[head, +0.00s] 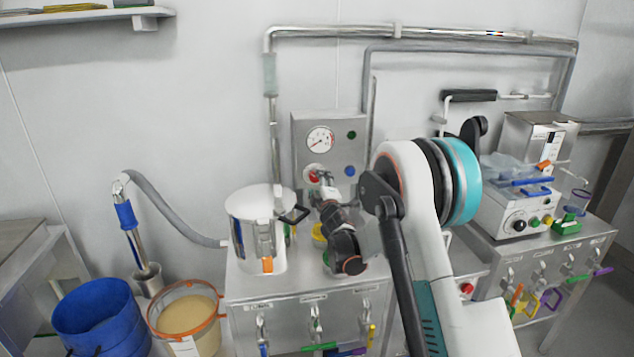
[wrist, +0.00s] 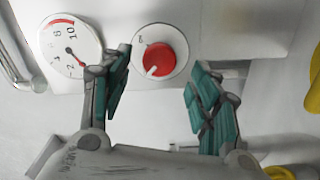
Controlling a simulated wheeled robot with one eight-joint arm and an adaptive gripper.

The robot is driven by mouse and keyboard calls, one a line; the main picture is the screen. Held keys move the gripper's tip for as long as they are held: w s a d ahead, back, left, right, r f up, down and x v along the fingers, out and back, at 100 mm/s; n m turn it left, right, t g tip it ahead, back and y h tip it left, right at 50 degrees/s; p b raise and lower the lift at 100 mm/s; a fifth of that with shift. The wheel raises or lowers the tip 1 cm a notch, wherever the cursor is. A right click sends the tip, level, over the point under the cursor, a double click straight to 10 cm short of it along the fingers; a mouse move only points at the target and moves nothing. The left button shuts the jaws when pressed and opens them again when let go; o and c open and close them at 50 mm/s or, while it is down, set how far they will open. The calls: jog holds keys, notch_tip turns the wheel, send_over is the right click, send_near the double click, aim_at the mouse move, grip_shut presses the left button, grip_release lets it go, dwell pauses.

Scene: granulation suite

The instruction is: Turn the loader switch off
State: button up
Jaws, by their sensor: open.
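The loader switch is a red rotary knob on a white round plate, on the steel wall panel (head: 300,140). In the wrist view the red knob (wrist: 157,60) lies between my two fingertips, beyond them. Its white pointer mark points to the lower left there. In the head view the knob (head: 313,172) is partly covered by my gripper (head: 322,184), which is right in front of the panel. My gripper also shows in the wrist view (wrist: 159,62), with its teal-padded fingers spread apart and nothing between them. I cannot tell whether a finger touches the plate.
A pressure gauge (head: 320,139) is above the knob, with a green button (head: 351,135) and a blue button (head: 350,171) to the right. A steel lidded vessel (head: 257,215) stands left of my gripper. A machine (head: 515,208) stands on the right bench. Buckets stand lower left.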

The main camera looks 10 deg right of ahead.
jog(key=s, duration=0.8)
jog(key=shift+s, duration=0.15)
jog(key=s+d+r+m+g+h, duration=0.15)
jog(key=s+r+m, duration=0.3)
jog(key=s, duration=0.45)
jog(key=s+d+r+m+g+h, duration=0.1)
jog(key=s+d+r+m+g, duration=0.25)
jog(key=s+r, duration=0.35)
jog(key=s+a+f+m+g, duration=0.1)
jog(key=s+f+m+g, duration=0.1)
jog(key=s, duration=0.8)
jog(key=s+a+f+m+g+y, duration=0.1)
jog(key=s+a+f+m+g, duration=0.1)
jog(key=s, duration=0.9)
jog(key=s+a+f+m+g+y, duration=0.1)
jog(key=s+a+f+m+g, duration=0.1)
jog(key=s, duration=0.9)
jog(key=shift+f+m, duration=0.3)
jog(key=shift+f, duration=0.25)
